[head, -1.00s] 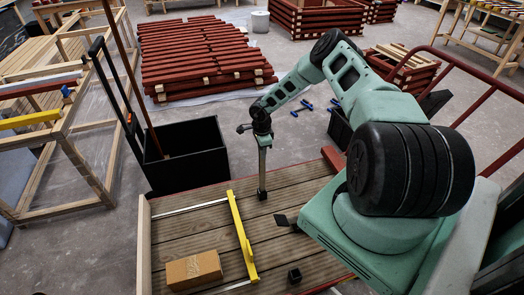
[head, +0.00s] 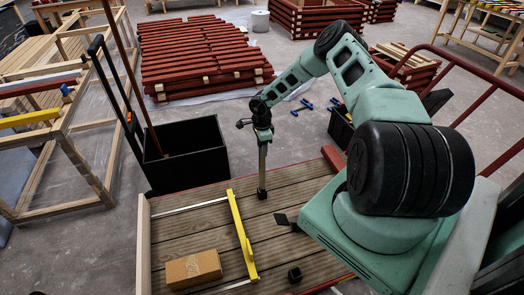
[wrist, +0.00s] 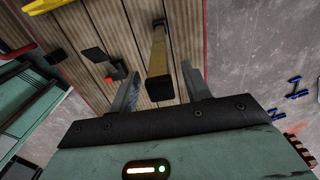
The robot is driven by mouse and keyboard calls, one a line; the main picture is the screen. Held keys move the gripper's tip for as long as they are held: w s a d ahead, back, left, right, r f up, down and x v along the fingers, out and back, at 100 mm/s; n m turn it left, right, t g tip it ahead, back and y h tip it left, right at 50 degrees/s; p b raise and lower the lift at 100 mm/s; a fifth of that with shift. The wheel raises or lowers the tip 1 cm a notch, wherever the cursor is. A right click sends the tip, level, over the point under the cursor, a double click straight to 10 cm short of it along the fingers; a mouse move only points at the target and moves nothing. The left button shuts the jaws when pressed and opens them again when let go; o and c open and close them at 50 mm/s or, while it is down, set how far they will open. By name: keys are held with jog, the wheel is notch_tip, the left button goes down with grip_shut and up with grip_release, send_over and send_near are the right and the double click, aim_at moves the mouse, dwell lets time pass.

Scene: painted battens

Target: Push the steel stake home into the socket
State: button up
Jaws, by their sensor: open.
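The steel stake (head: 262,168) stands upright at the deck's far edge, its foot in a small black socket (head: 262,193). How deep it sits is hard to tell. In the wrist view I look down along the stake (wrist: 158,48), and its dark capped top (wrist: 160,89) is near the camera. My gripper (head: 262,133) is above the stake's top. Its two fingers (wrist: 160,70) are apart, one on each side of the stake, with visible gaps. Contact between the palm and the top is hidden.
The plank deck (head: 185,235) carries a yellow batten (head: 240,235), a cardboard box (head: 193,269), a black block (head: 294,273) and a dark plate (head: 282,219). A black bin (head: 187,155) stands beyond the deck. Stacked red battens (head: 200,60) lie farther back.

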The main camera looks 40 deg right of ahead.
notch_tip(320, 180, up, 15)
jog(key=shift+f, duration=0.15)
dwell(0.6)
